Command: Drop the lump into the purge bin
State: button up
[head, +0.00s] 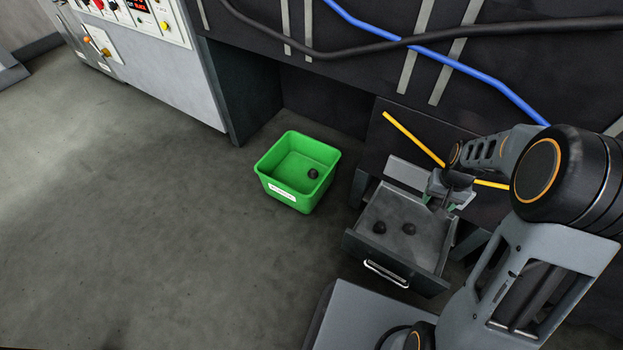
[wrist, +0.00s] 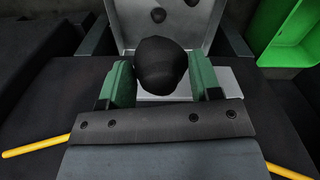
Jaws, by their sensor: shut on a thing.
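A dark round lump (wrist: 161,66) sits between the green fingers of my gripper (wrist: 163,82) in the wrist view; the gripper is shut on it. In the head view my gripper (head: 440,203) is above the back right part of the open drawer (head: 390,258), and the held lump is hidden there. Two more dark lumps lie in the drawer, one on the left (head: 379,227) and one on the right (head: 409,229). The green purge bin (head: 290,199) stands on the floor left of the drawer, with one dark lump (head: 313,174) inside. The bin also shows at the wrist view's upper right (wrist: 291,38).
A yellow bar (head: 412,137) runs beside my arm over the dark machine. Black and blue hoses (head: 450,65) cross the machine's face above. A grey control cabinet (head: 160,62) stands at upper left. The floor left of the bin is clear.

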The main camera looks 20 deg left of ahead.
aim_at(302, 179)
jog(key=u, duration=0.05)
jog(key=k, duration=0.45)
jog(key=u, duration=2.3)
jog(key=i, duration=2.15)
jog(key=z, duration=2.3)
jog(key=i, duration=0.5)
